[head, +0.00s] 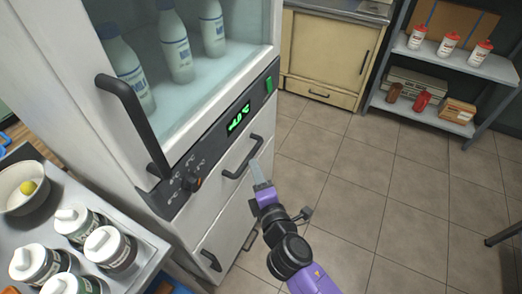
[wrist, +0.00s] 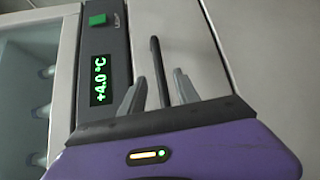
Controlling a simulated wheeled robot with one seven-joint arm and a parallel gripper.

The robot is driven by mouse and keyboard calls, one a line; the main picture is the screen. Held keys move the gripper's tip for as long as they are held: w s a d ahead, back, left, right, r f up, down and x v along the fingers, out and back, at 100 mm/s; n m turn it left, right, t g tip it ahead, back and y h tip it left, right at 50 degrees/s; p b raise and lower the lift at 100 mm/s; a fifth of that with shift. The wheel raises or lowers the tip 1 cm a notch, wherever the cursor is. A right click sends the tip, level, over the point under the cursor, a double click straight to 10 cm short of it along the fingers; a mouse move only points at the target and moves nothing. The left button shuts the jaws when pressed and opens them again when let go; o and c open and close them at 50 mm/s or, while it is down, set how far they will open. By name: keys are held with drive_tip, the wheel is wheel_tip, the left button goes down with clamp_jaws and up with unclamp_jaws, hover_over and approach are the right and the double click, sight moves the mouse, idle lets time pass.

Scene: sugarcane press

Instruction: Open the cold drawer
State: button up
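The cold drawer (head: 222,196) is the white front below the control panel of the tall fridge. It looks closed, flush with the cabinet. Its dark bar handle (head: 240,160) runs at a slant across the upper part of the front. My purple gripper (head: 257,168) is just right of the handle, close to the front. In the wrist view the gripper (wrist: 158,92) is open, with one grey finger on each side of the dark handle (wrist: 156,62). Neither finger clearly touches it. How deep the bar sits between the fingers is hard to tell.
The glass door (head: 180,50) above holds milk bottles and has a large handle (head: 132,125). A green display (head: 238,118) and a knob (head: 191,181) sit between. A counter with jars (head: 110,248) is at left. Tiled floor to the right is clear before a shelf (head: 450,65).

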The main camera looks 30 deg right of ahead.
sight(250, 155)
drive_tip(key=x, duration=0.7)
drive_tip(key=shift+w, duration=0.1)
clamp_jaws()
drive_tip(key=shift+f, duration=0.1)
idle(1.2)
